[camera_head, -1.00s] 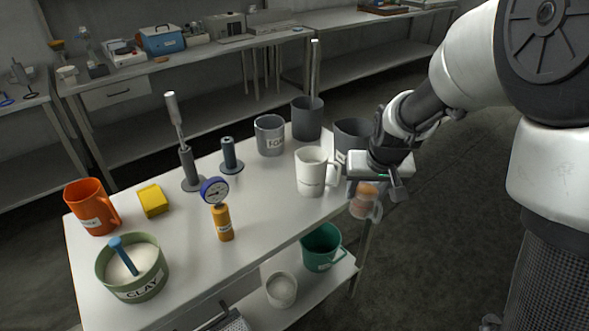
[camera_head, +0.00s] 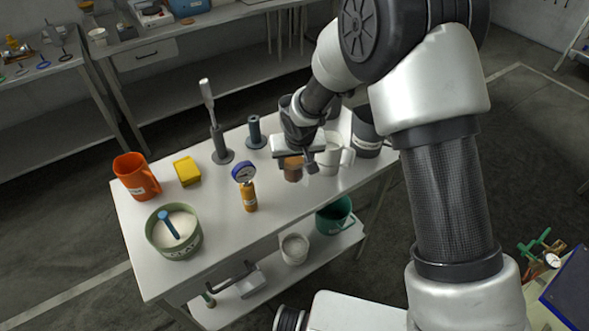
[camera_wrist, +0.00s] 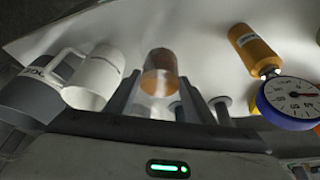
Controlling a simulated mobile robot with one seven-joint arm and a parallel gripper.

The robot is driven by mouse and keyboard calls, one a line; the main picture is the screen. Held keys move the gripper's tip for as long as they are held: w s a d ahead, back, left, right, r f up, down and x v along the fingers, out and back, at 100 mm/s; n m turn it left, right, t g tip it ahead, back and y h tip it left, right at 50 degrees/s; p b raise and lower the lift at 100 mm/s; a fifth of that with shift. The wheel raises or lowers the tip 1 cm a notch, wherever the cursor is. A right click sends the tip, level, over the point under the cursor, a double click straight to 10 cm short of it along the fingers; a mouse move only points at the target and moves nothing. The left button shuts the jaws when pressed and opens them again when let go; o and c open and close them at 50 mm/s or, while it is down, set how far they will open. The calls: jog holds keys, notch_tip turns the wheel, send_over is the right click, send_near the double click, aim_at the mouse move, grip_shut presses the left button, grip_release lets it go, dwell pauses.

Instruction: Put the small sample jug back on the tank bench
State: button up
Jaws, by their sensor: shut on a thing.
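The small sample jug (camera_head: 292,168) is clear with brownish contents. My gripper (camera_head: 297,162) is shut on it over the bench top, left of the large white jug (camera_head: 330,158). In the wrist view the sample jug (camera_wrist: 160,70) stands between the two fingers of my gripper (camera_wrist: 157,92). The tank bench (camera_head: 220,190) has a pale top. I cannot tell whether the jug touches it. My wrist hides part of the area behind the jug.
A yellow bottle with a blue-rimmed gauge (camera_head: 249,195) stands left of the jug. Bare bench lies in front.

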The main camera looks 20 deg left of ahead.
aim_at(294, 169)
jog(key=shift+f, duration=1.8)
jog(key=shift+f, duration=0.1)
jog(key=shift+f, duration=0.15)
jog(key=o, duration=1.3)
jog(key=shift+o, duration=0.2)
jog(key=shift+r, duration=0.55)
jog(key=v, duration=1.1)
jog(key=shift+s+d, duration=0.15)
jog(key=shift+s, duration=0.05)
jog(key=shift+r, duration=0.2)
